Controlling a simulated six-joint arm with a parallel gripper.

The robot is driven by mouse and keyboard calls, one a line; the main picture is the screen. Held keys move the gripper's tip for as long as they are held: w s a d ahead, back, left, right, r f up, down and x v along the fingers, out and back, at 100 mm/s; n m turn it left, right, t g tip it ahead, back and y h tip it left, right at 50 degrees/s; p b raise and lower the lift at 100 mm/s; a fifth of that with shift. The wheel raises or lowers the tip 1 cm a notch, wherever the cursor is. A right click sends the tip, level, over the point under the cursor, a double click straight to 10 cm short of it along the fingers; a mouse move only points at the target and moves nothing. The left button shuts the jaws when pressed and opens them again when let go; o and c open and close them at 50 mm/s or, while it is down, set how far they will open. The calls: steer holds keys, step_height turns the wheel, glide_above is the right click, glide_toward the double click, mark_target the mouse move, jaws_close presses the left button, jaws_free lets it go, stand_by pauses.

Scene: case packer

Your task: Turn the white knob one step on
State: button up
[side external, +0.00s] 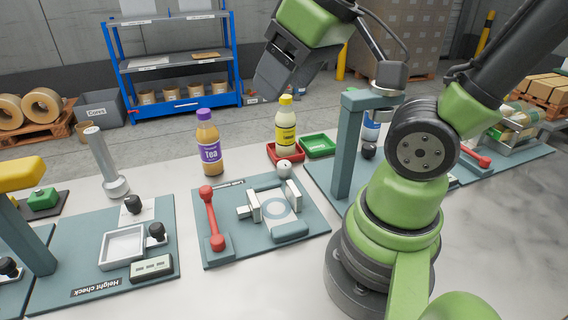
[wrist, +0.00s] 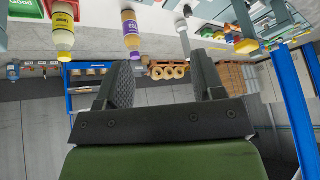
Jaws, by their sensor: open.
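A small white round knob (side external: 284,167) stands at the back edge of the middle teal plate (side external: 215,250), just in front of the red tray. I cannot make out a pointer or its setting. My gripper (side external: 268,88) is raised well above and behind the plate, apart from the knob. In the wrist view my gripper (wrist: 163,82) has its two dark fingers spread with nothing between them. I cannot pick out the knob in the wrist view.
A red-handled lever (side external: 212,218) and a clamp fixture (side external: 275,208) share the plate. A purple-labelled tea bottle (side external: 210,145) and a yellow bottle (side external: 285,125), in a red tray (side external: 271,151), stand behind. A green tray (side external: 318,146) is beside them. A teal post (side external: 346,150) rises to the right.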

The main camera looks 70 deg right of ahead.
steer(key=w+d+f+n+g+h, duration=0.4)
steer(key=w+d+f+n, duration=0.3)
steer(key=d+f+n, duration=0.15)
steer(key=n+g, duration=0.2)
steer(key=n, duration=0.9)
glide_toward(284, 163)
steer(key=f, duration=0.1)
steer(key=shift+h, duration=0.3)
steer(key=x, duration=0.9)
steer(key=shift+f, duration=0.25)
steer(key=c, duration=0.9)
